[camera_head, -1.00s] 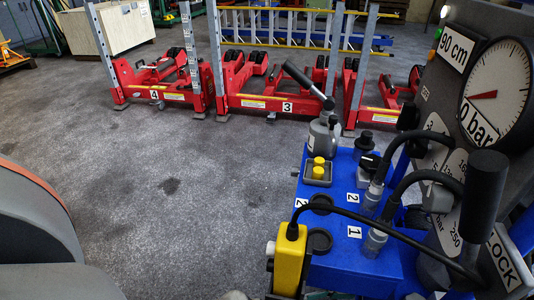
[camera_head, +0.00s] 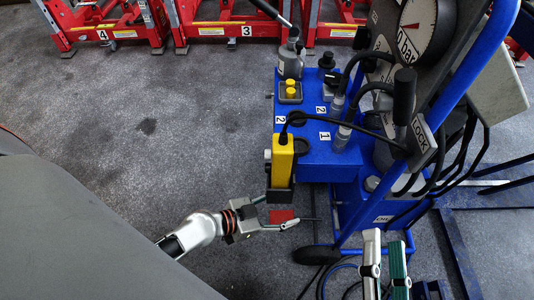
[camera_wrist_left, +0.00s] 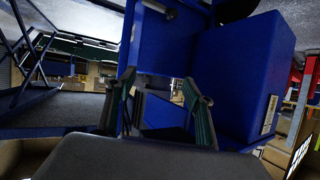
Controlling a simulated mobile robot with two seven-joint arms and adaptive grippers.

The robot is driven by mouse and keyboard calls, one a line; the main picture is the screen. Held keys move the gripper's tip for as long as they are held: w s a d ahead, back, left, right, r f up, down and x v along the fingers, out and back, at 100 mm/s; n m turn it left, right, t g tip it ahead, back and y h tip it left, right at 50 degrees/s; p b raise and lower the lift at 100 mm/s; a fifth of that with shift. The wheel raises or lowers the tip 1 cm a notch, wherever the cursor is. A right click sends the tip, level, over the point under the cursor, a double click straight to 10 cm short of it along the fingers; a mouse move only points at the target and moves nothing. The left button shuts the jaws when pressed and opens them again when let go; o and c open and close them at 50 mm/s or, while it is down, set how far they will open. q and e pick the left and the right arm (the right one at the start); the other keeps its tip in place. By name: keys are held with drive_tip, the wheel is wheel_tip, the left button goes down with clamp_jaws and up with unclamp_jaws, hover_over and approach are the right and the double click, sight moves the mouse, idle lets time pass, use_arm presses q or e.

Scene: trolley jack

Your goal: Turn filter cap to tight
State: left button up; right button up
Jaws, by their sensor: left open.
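The blue hydraulic trolley (camera_head: 313,150) stands at centre right in the head view. A black knob-like cap (camera_head: 327,61) stands on its top behind the yellow buttons. A dark round cap (camera_head: 297,118) lies flat near the yellow box (camera_head: 282,161). I cannot tell for sure which is the filter cap. My left gripper (camera_head: 300,217) is open, low in front of the trolley, below the yellow box and apart from both caps. In the left wrist view its fingers (camera_wrist_left: 160,112) are spread before blue panels, with no cap between them.
A grey can with a pump handle (camera_head: 290,60) stands at the trolley's back left. Black hoses (camera_head: 352,80) arch over its right side, below the round gauge (camera_head: 418,25). Red lifts (camera_head: 215,28) line the back. The grey floor at left is clear.

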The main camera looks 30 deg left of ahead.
use_arm(q)
drive_tip(key=shift+y, duration=0.7)
drive_tip(key=s+a+r+p, duration=0.2)
drive_tip(key=s+r+p, duration=0.1)
drive_tip(key=shift+r, duration=0.15)
use_arm(e)
wheel_tip(320, 180, up, 8)
drive_tip(key=t, duration=0.1)
drive_tip(key=shift+w+r+n+t+y, duration=0.2)
drive_tip(key=shift+w+n+t+y, duration=0.1)
drive_tip(key=shift+d, duration=0.1)
